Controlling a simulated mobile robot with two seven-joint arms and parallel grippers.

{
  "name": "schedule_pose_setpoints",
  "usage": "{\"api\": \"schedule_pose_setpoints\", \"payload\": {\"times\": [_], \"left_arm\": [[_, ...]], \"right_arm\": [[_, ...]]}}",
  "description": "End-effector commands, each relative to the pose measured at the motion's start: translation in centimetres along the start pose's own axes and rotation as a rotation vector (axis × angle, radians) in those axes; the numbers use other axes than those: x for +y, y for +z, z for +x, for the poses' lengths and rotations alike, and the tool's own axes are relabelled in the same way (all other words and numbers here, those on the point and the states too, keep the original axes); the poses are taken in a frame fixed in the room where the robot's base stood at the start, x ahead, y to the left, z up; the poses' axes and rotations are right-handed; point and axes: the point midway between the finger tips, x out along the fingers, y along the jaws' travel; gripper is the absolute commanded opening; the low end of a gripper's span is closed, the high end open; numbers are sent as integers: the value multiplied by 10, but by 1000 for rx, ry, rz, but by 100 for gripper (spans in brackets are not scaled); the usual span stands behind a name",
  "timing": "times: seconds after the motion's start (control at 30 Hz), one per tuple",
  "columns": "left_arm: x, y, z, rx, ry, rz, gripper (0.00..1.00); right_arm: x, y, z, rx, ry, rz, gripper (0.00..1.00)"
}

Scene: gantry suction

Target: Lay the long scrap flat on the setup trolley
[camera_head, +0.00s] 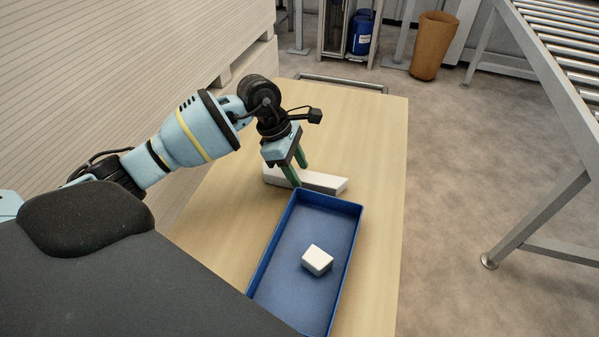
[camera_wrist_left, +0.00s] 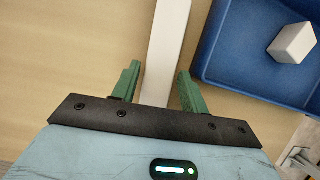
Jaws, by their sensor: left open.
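The long scrap (camera_head: 322,182) is a pale, flat-sided bar. It lies on the wooden top of the trolley (camera_head: 384,150), just beyond the far end of the blue tray. In the left wrist view the scrap (camera_wrist_left: 165,45) runs up between the two green fingers. My left gripper (camera_head: 295,175) points down over the scrap's left part, fingers apart on either side of it in the wrist view (camera_wrist_left: 157,85). I cannot tell whether the fingers touch it. My right gripper is not in view.
A blue tray (camera_head: 353,235) stands on the trolley with a small white block (camera_head: 317,260) in it. A stacked pale board pile (camera_head: 130,70) rises at the left. A roller conveyor (camera_head: 565,90) stands at the right. A brown bin (camera_head: 433,46) is at the back.

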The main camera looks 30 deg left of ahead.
Motion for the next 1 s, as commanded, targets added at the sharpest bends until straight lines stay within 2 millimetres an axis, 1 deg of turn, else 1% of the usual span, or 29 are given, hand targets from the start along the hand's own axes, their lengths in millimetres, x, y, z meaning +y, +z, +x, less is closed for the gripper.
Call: {"api": "schedule_pose_setpoints", "payload": {"times": [0.03, 0.3, 0.4, 0.5, 0.67, 1.0], "left_arm": [[1, -1, -11, 1, 5, 0, 44], [1, -1, -65, 2, 4, 0, 44], [1, -1, -80, 1, 4, -2, 44], [0, 0, -92, 1, 2, -2, 44], [0, 0, -100, 1, 0, -1, 44], [0, 0, -102, 1, 0, -1, 44]], "right_arm": [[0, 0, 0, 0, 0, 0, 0], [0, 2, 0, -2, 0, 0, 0], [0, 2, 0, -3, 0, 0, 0], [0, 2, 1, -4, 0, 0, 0], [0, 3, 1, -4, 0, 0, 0], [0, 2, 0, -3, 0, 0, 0]]}}
